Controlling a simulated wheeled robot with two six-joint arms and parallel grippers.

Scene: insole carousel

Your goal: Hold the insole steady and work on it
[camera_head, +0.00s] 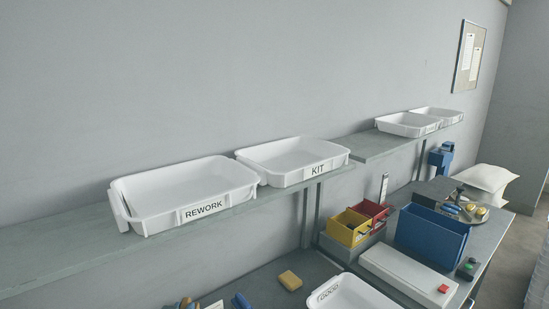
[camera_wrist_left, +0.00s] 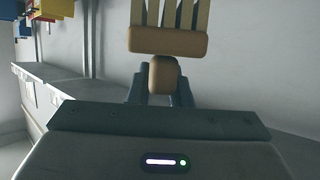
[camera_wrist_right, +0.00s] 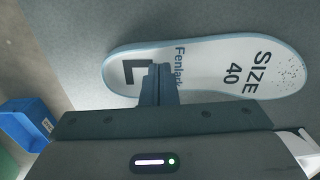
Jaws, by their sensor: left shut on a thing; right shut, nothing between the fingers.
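The insole (camera_wrist_right: 210,68) shows in the right wrist view. It is white with a pale blue rim, marked "L", "Fenlark" and "SIZE 40", with dark specks at its right end on a grey surface. My right gripper (camera_wrist_right: 160,72) is shut and empty, its tips over the insole near the "L"; I cannot tell if they touch it. My left gripper (camera_wrist_left: 163,78) is shut on a brush (camera_wrist_left: 168,41) with a tan head and cream bristles, held away from the insole in front of a grey wall. The insole cannot be made out in the head view.
A shelf holds the white REWORK tray (camera_head: 155,211) and KIT tray (camera_head: 285,178). Below stand a yellow bin (camera_head: 349,229), a red bin (camera_head: 377,211), a blue bin (camera_head: 431,240) and a white box (camera_head: 405,275) with a red button. A yellow block (camera_head: 290,281) lies on the table.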

